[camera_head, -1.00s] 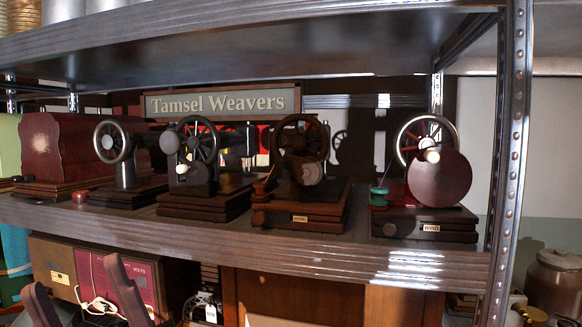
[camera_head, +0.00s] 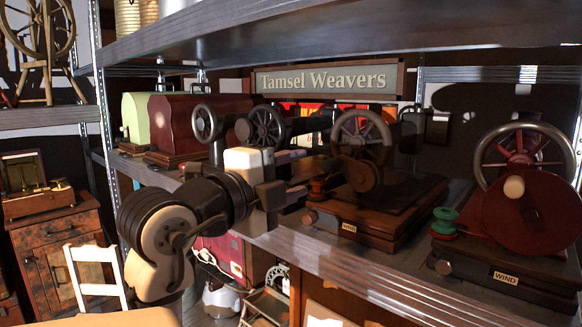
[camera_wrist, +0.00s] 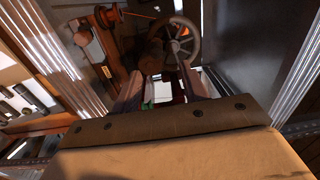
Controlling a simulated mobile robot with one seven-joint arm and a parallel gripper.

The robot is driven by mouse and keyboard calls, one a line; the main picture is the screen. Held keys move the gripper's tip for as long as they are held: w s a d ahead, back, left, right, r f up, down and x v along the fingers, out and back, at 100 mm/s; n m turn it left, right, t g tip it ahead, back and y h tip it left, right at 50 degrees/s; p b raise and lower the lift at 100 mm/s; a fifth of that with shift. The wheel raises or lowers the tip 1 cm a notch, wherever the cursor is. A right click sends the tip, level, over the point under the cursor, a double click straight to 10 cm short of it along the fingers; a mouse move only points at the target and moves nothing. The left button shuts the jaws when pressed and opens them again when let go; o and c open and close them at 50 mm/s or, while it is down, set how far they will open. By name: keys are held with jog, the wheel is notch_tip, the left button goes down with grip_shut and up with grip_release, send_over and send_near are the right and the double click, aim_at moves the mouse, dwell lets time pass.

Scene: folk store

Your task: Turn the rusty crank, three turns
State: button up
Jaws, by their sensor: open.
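A sewing-machine-like winder on a dark wooden base labelled WIND (camera_head: 349,228) stands on the middle shelf. Its brown, rusty-looking crank wheel (camera_head: 362,137) faces me, with a dull brown hub (camera_head: 366,178) below and a red-orange spool (camera_head: 317,187) at its left. My gripper (camera_head: 303,176) is left of this wheel, open and empty, its fingers pointing right toward the machine. In the wrist view my gripper (camera_wrist: 163,86) has its fingers apart, and the wheel (camera_wrist: 181,42) shows just beyond the right fingertip. I see no contact. The crank's handle is not clear.
A red-wheeled winder (camera_head: 525,158) with a green spool (camera_head: 445,221) stands close at the right. Two darker machines with wheels (camera_head: 206,122) (camera_head: 265,127) stand behind my gripper at the left. The shelf above (camera_head: 330,45) limits height. A white chair (camera_head: 95,275) stands lower left.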

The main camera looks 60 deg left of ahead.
aim_at(324, 167)
jog(key=p+x, duration=0.1)
jog(key=x, duration=0.3)
jog(key=p+x, duration=0.1)
jog(key=x, duration=0.4)
jog(key=shift+f, duration=0.25)
jog(key=shift+w+f, duration=0.1)
jog(key=shift+w, duration=0.2)
jog(key=shift+a, duration=0.1)
jog(key=c, duration=0.8)
